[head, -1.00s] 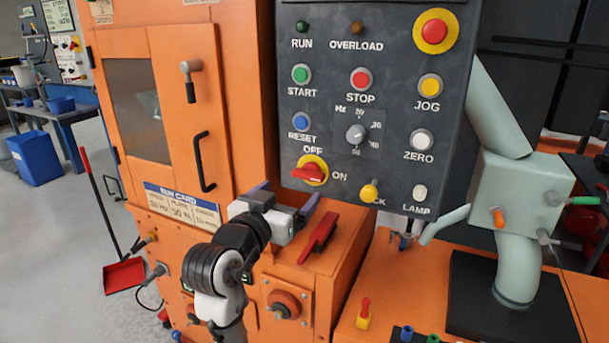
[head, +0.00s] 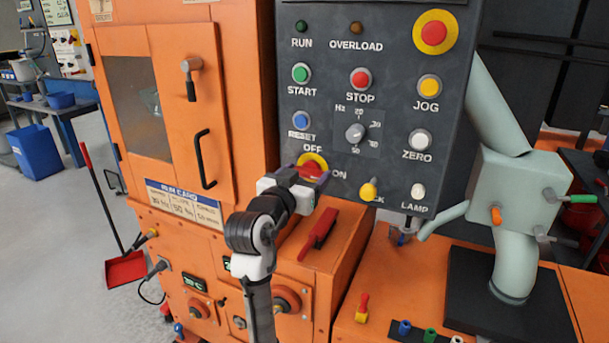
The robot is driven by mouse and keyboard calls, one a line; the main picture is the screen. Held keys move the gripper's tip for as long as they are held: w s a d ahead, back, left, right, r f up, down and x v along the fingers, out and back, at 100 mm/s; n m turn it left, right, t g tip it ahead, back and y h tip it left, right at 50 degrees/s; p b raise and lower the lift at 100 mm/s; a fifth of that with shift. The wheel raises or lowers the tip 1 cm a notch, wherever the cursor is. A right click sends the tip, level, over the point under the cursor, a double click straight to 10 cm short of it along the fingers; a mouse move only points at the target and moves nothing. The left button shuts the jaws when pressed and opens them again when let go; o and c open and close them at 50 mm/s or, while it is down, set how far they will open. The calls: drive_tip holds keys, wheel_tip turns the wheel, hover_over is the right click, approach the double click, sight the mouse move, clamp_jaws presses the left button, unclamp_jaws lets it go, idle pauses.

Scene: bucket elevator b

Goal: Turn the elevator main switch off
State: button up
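The main switch (head: 313,160) is a red handle on a yellow disc at the lower left of the dark control panel (head: 388,90). OFF is printed at its upper left and ON at its right. My gripper (head: 306,174) is just in front of the switch, its two dark fingers apart. The fingers appear to be on either side of the red handle, with no clear grip on it. The gripper hides the lower part of the switch, so contact and the handle's exact angle cannot be told.
A red lever (head: 318,234) lies on the orange housing below. A pale green machine arm (head: 518,215) stands at the right.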

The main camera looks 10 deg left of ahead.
drive_tip(key=c, duration=0.5)
drive_tip(key=shift+c, duration=0.2)
drive_tip(key=n+p, duration=0.3)
drive_tip(key=shift+r+n, duration=0.15)
drive_tip(key=shift+n, duration=0.25)
drive_tip(key=n+p, duration=0.3)
drive_tip(key=shift+a+n, duration=0.1)
drive_tip(key=shift+n, duration=0.3)
drive_tip(key=n+p, duration=0.4)
drive_tip(key=n, duration=0.1)
drive_tip(key=shift+p, duration=0.3)
drive_tip(key=n+p, duration=0.2)
drive_tip(key=n, duration=0.1)
drive_tip(key=n+p, duration=0.2)
drive_tip(key=shift+a+f, duration=0.1)
drive_tip(key=shift+f, duration=0.2)
drive_tip(key=shift+f+n, duration=0.1)
drive_tip(key=shift+n, duration=0.2)
